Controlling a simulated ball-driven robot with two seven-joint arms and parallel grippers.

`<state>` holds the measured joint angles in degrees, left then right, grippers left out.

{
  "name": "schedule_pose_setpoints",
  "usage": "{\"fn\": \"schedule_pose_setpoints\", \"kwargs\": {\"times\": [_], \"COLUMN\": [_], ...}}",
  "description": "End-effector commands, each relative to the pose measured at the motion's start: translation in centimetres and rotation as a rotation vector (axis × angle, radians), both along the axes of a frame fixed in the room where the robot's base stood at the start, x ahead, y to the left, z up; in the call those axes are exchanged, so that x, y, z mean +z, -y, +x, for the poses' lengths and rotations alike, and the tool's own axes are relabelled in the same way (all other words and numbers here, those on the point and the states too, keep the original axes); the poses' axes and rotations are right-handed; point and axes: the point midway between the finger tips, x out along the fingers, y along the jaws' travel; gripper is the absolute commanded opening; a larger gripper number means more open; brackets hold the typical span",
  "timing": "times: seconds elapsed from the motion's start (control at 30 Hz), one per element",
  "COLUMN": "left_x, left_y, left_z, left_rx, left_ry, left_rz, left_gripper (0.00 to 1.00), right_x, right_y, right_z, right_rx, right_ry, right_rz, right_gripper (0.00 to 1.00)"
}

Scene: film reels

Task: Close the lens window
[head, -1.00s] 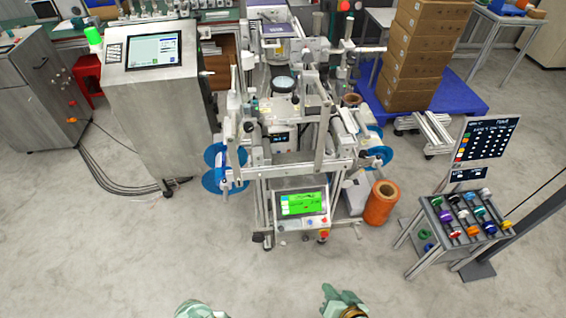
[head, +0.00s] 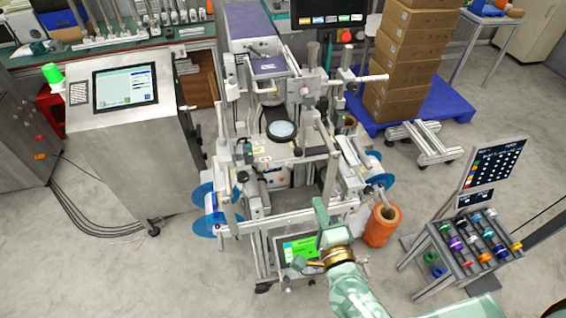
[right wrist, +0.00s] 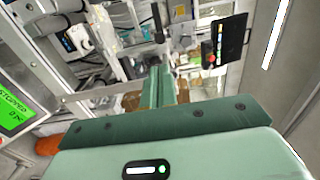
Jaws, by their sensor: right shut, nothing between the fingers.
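The machine (head: 262,206) stands in the middle of the head view. A round pale-blue glass lens (head: 283,130) in a dark ring sits on it, facing up. I cannot tell which part is the lens window's cover or whether it is open. My right gripper (head: 319,204) is shut and empty, in front of the machine's lower crossbar and nearer to me than the lens, apart from it. Its green fingers (right wrist: 160,86) are together in the right wrist view. It partly hides the green-lit panel (head: 300,248). My left gripper is out of view.
Blue film reels (head: 205,205) flank the machine on the left. An orange roll (head: 382,226) stands at its right. A rack of coloured spools (head: 477,238) is at the right, and a grey console (head: 125,150) at the left. Stacked boxes (head: 410,60) stand behind. The floor at front left is clear.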

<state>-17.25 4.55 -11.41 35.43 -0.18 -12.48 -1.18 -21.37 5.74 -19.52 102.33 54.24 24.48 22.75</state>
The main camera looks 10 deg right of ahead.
Motion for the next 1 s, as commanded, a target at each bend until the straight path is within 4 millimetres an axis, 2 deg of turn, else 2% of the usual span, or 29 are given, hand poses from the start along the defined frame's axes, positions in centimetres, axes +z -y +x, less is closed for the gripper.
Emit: {"fn": "schedule_pose_setpoints", "kwargs": {"times": [0.13, 0.23, 0.5, 0.7, 0.8, 1.0], "left_x": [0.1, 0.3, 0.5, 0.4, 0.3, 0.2], "left_y": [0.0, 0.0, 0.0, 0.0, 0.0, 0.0], "left_z": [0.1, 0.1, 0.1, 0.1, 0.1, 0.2], "left_rx": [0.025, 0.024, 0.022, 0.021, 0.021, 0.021], "left_ry": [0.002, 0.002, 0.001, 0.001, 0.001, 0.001], "left_rz": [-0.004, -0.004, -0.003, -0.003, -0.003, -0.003], "left_gripper": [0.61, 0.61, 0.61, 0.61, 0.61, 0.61], "right_x": [0.0, 0.1, 0.2, 0.0, 0.0, 0.0], "right_y": [0.0, -0.1, -0.3, -0.4, -0.5, -0.5], "right_z": [0.8, 2.3, 8.1, 11.7, 12.9, 14.0], "right_rx": [-0.001, 0.0, 0.0, 0.001, 0.001, 0.001], "right_ry": [0.001, 0.002, 0.003, 0.001, 0.001, -0.001], "right_rz": [0.006, 0.005, 0.004, 0.003, 0.003, 0.003], "right_gripper": [0.0, 0.0, 0.0, 0.0, 0.0, 0.0]}}
